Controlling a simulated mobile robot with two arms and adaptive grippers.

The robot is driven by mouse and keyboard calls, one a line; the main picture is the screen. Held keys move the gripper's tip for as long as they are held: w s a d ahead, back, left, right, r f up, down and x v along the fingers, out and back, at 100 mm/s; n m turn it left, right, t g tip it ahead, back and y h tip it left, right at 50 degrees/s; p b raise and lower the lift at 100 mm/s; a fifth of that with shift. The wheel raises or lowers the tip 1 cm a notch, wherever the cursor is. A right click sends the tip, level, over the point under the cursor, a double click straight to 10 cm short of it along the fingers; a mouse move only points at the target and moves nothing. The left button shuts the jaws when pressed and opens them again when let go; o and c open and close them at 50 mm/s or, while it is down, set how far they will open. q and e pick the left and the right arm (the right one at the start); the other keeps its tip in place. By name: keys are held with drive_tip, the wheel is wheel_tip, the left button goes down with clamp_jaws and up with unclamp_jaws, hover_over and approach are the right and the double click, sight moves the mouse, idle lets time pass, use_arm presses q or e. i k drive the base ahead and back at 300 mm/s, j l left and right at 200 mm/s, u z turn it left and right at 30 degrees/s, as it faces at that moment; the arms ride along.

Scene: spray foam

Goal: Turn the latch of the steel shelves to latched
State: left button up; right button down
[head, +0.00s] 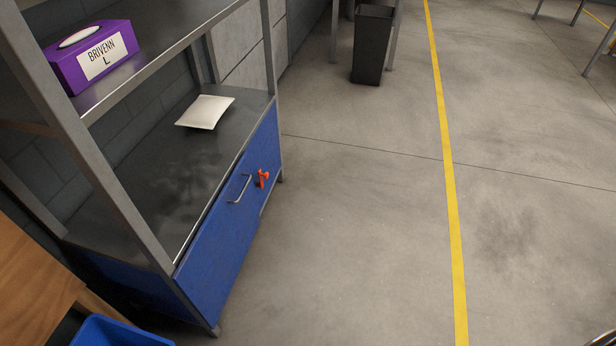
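The steel shelves (150,239) stand at the left of the head view, with a grey metal frame and a blue front panel (222,242) at the bottom. A red-orange latch (263,178) sits on the blue front near its right end. A metal bar handle (240,188) is just left of the latch. The latch is small in view, and I cannot tell whether it is latched. Neither of my grippers can be made out in this view.
A purple box (62,66) sits on the upper shelf and a white packet (205,112) on the lower one. A black bin (372,45) stands farther back. A blue container (115,332) and a wooden surface (35,285) are at lower left. Floor right of the shelves is clear.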

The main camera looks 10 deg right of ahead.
sight(266, 175)
drive_tip(key=i+l+z, duration=0.1)
drive_tip(key=i+l, duration=0.95)
drive_tip(key=k+l, duration=0.05)
drive_tip(key=l, duration=0.1)
